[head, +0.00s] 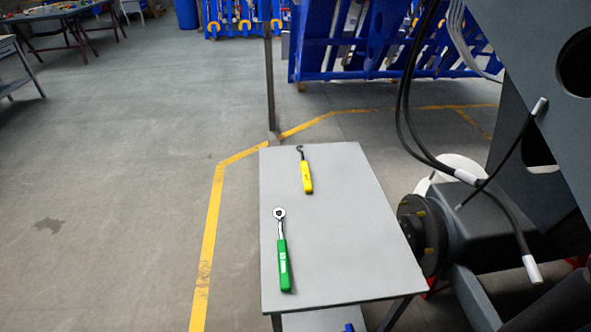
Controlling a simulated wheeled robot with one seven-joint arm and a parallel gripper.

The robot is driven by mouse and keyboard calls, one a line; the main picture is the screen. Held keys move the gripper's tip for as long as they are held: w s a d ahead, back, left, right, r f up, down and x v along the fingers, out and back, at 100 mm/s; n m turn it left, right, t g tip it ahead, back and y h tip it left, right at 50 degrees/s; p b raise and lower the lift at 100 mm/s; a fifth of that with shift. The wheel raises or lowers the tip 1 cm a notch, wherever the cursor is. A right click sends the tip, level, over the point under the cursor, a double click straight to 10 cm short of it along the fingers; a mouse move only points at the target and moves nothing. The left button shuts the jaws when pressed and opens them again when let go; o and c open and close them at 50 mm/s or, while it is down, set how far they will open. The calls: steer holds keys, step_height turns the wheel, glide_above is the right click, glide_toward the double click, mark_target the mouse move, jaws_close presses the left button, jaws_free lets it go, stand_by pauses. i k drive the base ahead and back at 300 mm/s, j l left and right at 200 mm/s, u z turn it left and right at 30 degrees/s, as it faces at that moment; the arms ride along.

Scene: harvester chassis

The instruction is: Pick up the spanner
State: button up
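Two hand tools lie apart on a small grey table (345,240). The nearer one (283,255) has a green handle and a shiny round ratchet-like head, which points away from me. The farther one (306,175) has a yellow handle and a small dark head that looks hooked or open, also pointing away. The yellow-handled tool looks more like a spanner, but its head is too small to be sure. My gripper is not in view.
The dark harvester chassis (480,230), with hanging black hoses (402,110), stands close to the table's right side. A thin post (269,80) rises behind the table. Blue racks (350,40) stand at the back. The floor left of the table is open.

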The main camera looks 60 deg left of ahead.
mark_target(304, 169)
steer(key=u, duration=2)
steer(key=z, duration=2.05)
steer(key=u, duration=2.05)
steer(key=i, duration=0.5)
